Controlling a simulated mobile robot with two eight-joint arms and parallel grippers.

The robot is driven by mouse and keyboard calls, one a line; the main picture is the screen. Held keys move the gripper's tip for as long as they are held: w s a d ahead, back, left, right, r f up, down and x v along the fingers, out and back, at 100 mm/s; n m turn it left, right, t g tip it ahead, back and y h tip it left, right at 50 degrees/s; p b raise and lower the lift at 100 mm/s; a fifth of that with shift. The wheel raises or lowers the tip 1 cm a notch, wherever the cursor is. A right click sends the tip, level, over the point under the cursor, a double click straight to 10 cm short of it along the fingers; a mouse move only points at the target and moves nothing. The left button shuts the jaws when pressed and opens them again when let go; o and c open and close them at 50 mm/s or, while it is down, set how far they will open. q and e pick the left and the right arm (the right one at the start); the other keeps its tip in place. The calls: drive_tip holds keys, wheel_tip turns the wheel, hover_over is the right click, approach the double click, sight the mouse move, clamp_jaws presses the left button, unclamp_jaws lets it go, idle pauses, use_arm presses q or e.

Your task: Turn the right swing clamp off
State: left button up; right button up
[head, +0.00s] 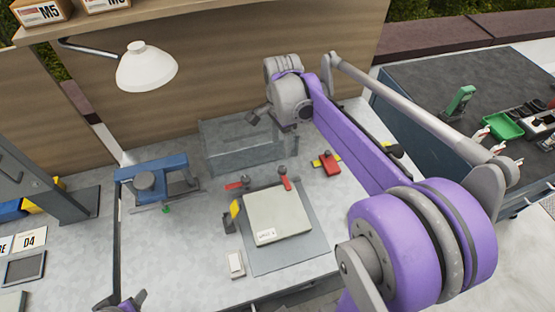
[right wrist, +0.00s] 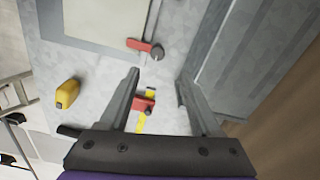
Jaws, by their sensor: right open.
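The right swing clamp (head: 285,183) is a red arm with a dark round knob at the back edge of a pale, labelled block (head: 277,216). In the right wrist view the red clamp (right wrist: 140,46) lies beyond my fingertips, its arm pointing to the plate. A second red clamp (head: 238,185) is at the block's back left. My right gripper (head: 273,119) is open and empty, above the bench near a clear box (head: 243,148). A red piece on a yellow strip (right wrist: 145,104) shows between its fingers. Part of my left arm (head: 132,302) shows at the bottom edge; its fingers are unclear.
The block sits on a grey plate (head: 305,248). A blue vise (head: 155,182) stands to the left, under a white lamp (head: 147,68). A small pale box (head: 236,264) lies in front. A dark cart (head: 440,85) with tools stands right.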

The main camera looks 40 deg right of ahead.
sight(283, 168)
drive_tip(key=f, duration=1)
drive_tip(key=shift+s+d+f+b, duration=0.1)
drive_tip(key=shift+s+f+b, duration=0.2)
drive_tip(key=shift+b, duration=0.05)
clamp_jaws()
